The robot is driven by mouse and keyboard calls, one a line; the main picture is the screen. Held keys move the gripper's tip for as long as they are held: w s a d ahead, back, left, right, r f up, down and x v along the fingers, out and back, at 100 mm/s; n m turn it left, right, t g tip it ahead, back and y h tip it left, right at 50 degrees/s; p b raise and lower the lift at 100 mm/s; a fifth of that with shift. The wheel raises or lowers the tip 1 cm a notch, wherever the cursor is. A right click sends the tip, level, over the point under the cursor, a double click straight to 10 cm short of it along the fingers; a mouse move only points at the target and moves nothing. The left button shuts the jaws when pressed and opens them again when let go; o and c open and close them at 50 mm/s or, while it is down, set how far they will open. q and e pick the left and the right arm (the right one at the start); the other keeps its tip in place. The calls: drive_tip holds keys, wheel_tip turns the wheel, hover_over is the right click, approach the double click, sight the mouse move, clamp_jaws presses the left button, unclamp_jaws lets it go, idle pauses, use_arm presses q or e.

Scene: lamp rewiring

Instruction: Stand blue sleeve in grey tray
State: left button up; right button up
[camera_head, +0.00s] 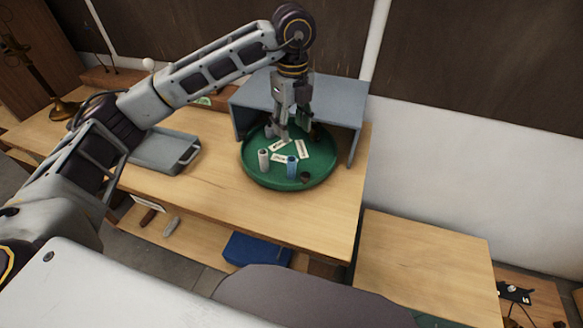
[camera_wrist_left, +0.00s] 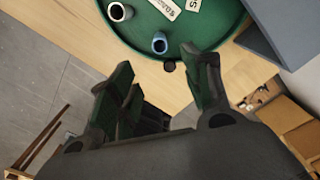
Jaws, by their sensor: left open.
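The blue sleeve (camera_head: 292,168) stands upright on the round green tray (camera_head: 262,180), near its front edge. It also shows in the left wrist view (camera_wrist_left: 160,44), beyond my fingertips. The grey tray (camera_head: 160,153) sits on the bench to the left of the green tray, and its visible floor looks empty. My right gripper is not in view.
A white sleeve (camera_head: 263,161) stands left of the blue one. A small dark piece (camera_head: 304,177) is right of it. White label cards (camera_head: 301,149) lie in the green tray. A grey-blue shelf (camera_head: 330,97) covers its back. Bare bench lies between the trays.

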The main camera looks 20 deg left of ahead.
use_arm(q)
drive_tip(key=shift+n, duration=0.4)
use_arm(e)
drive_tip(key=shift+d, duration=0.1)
use_arm(q)
drive_tip(key=p, duration=0.1)
hover_over(292, 168)
drive_tip(key=w, duration=0.1)
drive_tip(key=shift+f, duration=4.2)
drive_tip(key=shift+a+f, duration=0.1)
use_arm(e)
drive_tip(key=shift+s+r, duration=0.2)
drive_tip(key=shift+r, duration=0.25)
